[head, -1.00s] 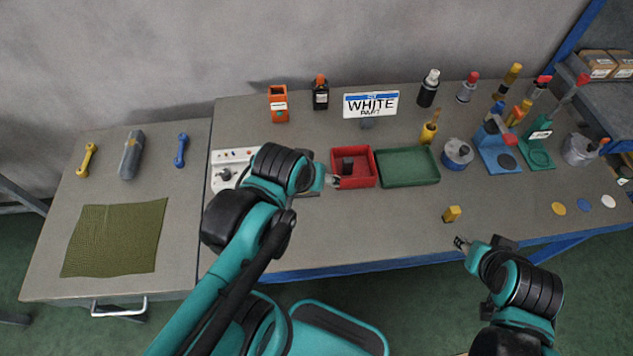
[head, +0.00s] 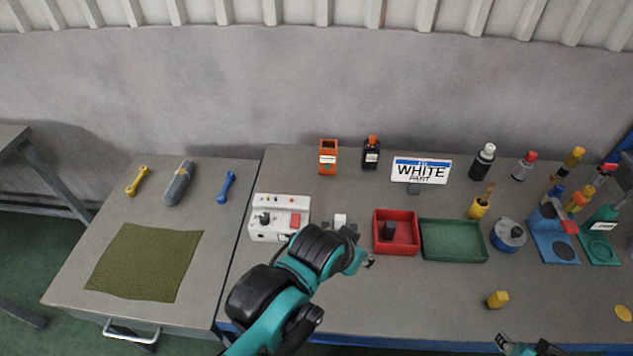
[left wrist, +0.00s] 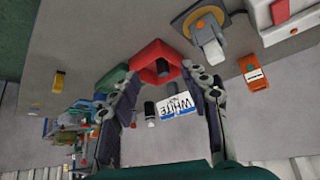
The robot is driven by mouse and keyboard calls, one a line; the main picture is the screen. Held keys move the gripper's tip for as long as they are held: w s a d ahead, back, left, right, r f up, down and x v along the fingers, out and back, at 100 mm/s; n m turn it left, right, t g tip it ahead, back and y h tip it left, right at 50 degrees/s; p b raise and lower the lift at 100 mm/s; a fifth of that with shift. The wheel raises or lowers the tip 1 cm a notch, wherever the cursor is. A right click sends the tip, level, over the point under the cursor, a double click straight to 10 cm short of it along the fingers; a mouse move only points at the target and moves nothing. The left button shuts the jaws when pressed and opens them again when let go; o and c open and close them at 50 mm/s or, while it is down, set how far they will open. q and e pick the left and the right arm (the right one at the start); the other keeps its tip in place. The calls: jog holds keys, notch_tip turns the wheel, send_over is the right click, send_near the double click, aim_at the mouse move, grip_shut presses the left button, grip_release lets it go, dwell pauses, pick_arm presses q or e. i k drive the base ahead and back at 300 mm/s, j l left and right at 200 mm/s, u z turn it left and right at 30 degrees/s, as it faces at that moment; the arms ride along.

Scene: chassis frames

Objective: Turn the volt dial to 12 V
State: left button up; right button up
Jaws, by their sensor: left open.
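The dial's markings are too small to read. My left gripper (head: 368,262) is open, right of the box and near the red tray's front left corner. In the left wrist view its fingers (left wrist: 160,76) are spread with nothing held; part of the box (left wrist: 290,20) shows at top right. My right gripper (head: 502,342) is at the bottom edge; its jaw state is unclear.
The red tray (head: 377,247) holds a dark block (head: 388,230); the green tray (head: 455,257) is beside it. A grey plate with an orange ring and white lever (left wrist: 208,38) lies between box and red tray. Orange (head: 328,158) and black (head: 371,153) containers stand behind.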

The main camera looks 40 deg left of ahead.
aim_at(264, 216)
jog(key=k+u, duration=0.1)
jog(key=u, duration=1.45)
jog(key=i+l+z, duration=0.2)
jog(key=l, duration=0.15)
jog(key=i+l+z, duration=0.15)
jog(key=l, duration=0.2)
